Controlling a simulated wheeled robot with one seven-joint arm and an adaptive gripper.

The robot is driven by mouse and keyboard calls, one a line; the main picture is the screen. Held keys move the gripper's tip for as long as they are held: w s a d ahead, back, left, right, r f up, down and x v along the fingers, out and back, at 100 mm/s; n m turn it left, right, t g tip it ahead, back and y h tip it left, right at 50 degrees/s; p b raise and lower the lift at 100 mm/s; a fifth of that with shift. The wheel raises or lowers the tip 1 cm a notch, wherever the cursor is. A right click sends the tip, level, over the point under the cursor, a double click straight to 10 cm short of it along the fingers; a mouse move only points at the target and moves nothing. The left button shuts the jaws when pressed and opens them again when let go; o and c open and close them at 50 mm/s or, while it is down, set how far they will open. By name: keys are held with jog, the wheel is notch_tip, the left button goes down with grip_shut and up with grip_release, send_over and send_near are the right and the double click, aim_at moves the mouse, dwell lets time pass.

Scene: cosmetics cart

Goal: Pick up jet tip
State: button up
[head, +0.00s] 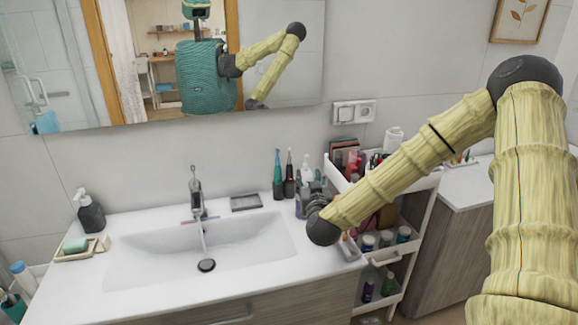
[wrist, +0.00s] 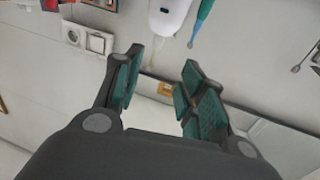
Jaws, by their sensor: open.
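I cannot make out the jet tip for certain. In the wrist view a white rounded device (wrist: 168,16) shows at the top edge, and a faint pale thin shape hangs below it, too blurred to name. A teal slender tool (wrist: 203,18) with a thin end is just right of it. My gripper (wrist: 160,72) is open, with nothing between its dark, green-padded fingers; both items lie beyond the fingertips. In the head view my gripper (head: 308,190) is by the counter's right end, partly hidden by my wrist, beside upright handled tools.
A teal-topped tool (head: 277,175) and a dark tool (head: 289,178) stand at the counter back. A white cart (head: 426,190) with bottles stands right, under my arm. The mirror (head: 290,85) and wall socket (head: 355,111) are behind. The sink (head: 150,250) is left.

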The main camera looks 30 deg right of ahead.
aim_at(306, 163)
jog(key=x, duration=0.2)
jog(key=p+x, duration=0.1)
jog(key=x, duration=0.1)
jog(key=p+x, duration=0.1)
jog(key=x, duration=0.1)
jog(key=shift+w+d+r, duration=0.1)
jog(key=shift+d+r, duration=0.05)
jog(key=shift+r, duration=0.25)
jog(key=shift+w+d+p, duration=0.45)
jog(key=shift+w+p, duration=0.15)
jog(key=shift+p, duration=0.05)
jog(key=shift+w+d+f+p, duration=0.25)
jog(key=shift+w+d+p, duration=0.25)
jog(key=shift+w, duration=0.2)
jog(key=shift+p+x, duration=0.3)
jog(key=shift+x, duration=0.65)
jog(key=shift+a, duration=0.1)
jog(key=c, duration=0.8)
